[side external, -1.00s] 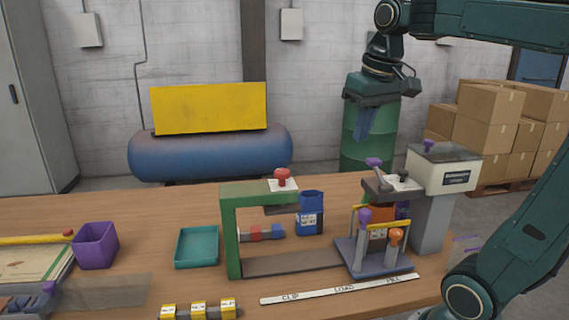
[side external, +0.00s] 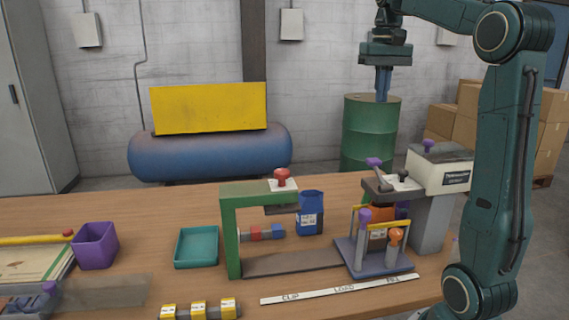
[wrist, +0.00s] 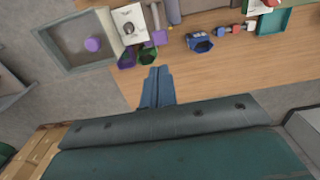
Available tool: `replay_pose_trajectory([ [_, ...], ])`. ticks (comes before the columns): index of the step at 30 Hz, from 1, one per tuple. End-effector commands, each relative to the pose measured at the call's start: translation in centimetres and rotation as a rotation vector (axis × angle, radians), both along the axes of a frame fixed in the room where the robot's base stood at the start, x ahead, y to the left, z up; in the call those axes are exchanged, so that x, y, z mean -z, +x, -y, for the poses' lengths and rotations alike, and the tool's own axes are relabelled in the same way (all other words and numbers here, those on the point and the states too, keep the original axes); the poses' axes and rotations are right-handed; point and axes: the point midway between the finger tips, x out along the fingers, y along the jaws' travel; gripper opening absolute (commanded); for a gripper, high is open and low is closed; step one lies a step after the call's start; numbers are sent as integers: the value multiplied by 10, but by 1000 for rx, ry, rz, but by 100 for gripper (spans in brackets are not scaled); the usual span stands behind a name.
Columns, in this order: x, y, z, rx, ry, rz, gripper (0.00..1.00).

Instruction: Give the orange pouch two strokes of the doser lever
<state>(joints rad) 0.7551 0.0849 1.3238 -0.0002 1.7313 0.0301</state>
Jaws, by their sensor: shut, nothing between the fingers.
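The orange pouch (side external: 376,244) stands in a small holder (side external: 372,264) with yellow rails, below the doser (side external: 431,222). It is partly hidden by the holder's purple and orange knobs. The doser's dark lever (side external: 382,180) with a purple knob (side external: 374,161) sits above the pouch, angled up to the left. My gripper (side external: 383,99) hangs pointing down, well above the doser and apart from the lever, in front of the green drum in the picture. Its blue fingers are shut and empty, and they also show in the wrist view (wrist: 157,70).
A green press frame (side external: 231,232) with a red knob stands left of the holder, with a blue pouch (side external: 311,218) behind it. A teal tray (side external: 197,264) and purple bin (side external: 95,262) stand farther left. The doser's hopper (wrist: 50,45) shows at upper left in the wrist view.

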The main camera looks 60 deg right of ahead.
Motion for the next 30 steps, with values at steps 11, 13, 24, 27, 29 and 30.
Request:
replay_pose_trajectory([
  [11,0,0,0,1,1,-1,0],
  [13,1,0,0,1,1,-1,0],
  [24,21,0,0,0,2,-2,0],
  [27,31,0,0,0,3,-3,0],
  [29,38,0,0,0,3,-3,0],
  [30,42,0,0,0,2,-2,0],
])
